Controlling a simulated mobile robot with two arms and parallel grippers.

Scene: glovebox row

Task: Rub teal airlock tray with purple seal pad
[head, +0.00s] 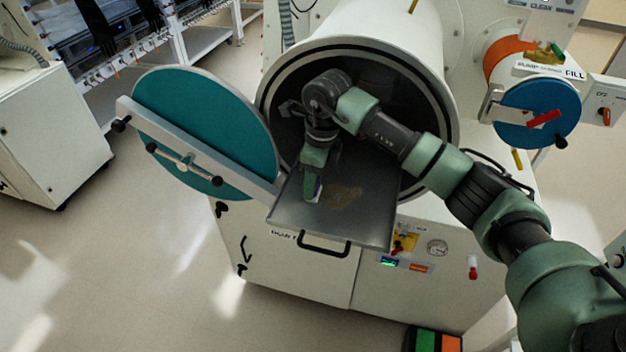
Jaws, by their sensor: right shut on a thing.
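The airlock tray (375,226) is a dark grey metal plate with a black front handle, slid out of the round airlock with the teal door (200,125). A brownish stain (343,195) lies on the middle of the tray. My right gripper (313,188) points down at the left part of the tray, beside the stain. It is shut on the purple seal pad (318,190), of which only a small purple and white edge shows. The pad is at or just above the tray; contact cannot be told. My left gripper is not in view.
The teal door stands open left of the tray. The airlock's round rim (450,120) surrounds my right wrist. A smaller blue door (537,113) is at the right. Open floor (130,270) lies to the left.

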